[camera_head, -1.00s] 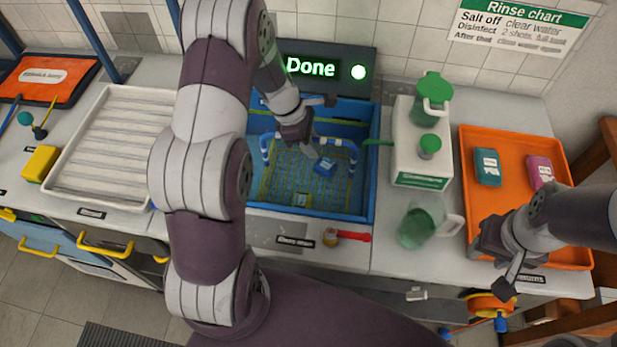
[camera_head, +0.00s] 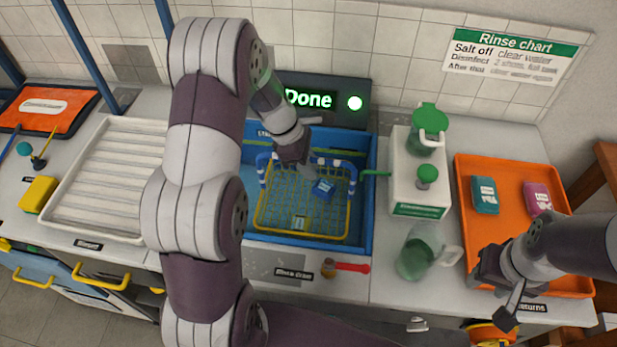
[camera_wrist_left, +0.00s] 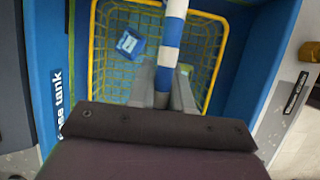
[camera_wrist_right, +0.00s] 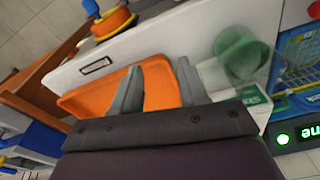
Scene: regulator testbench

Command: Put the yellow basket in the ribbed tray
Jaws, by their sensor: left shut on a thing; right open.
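The yellow wire basket (camera_head: 285,208) is in the blue rinse tank (camera_head: 369,205) with a blue labelled block (camera_head: 323,190) inside it. It also shows in the left wrist view (camera_wrist_left: 99,65). My left gripper (camera_head: 305,172) is shut on the basket's blue-and-white striped handle (camera_wrist_left: 173,38). The basket's lower part is within the tank walls; whether it clears the bottom is hard to tell. The white ribbed tray (camera_head: 113,178) lies left of the tank, partly behind my left arm, with its ribs bare. My right gripper (camera_head: 492,292) is open and empty by the orange tray.
An orange tray (camera_head: 520,240) at the right holds teal and magenta blocks. A white box with a green-lidded container, and a green jug (camera_head: 420,255), stand right of the tank. A yellow sponge (camera_head: 38,195) lies left of the ribbed tray. A screen (camera_head: 309,98) reads "Done".

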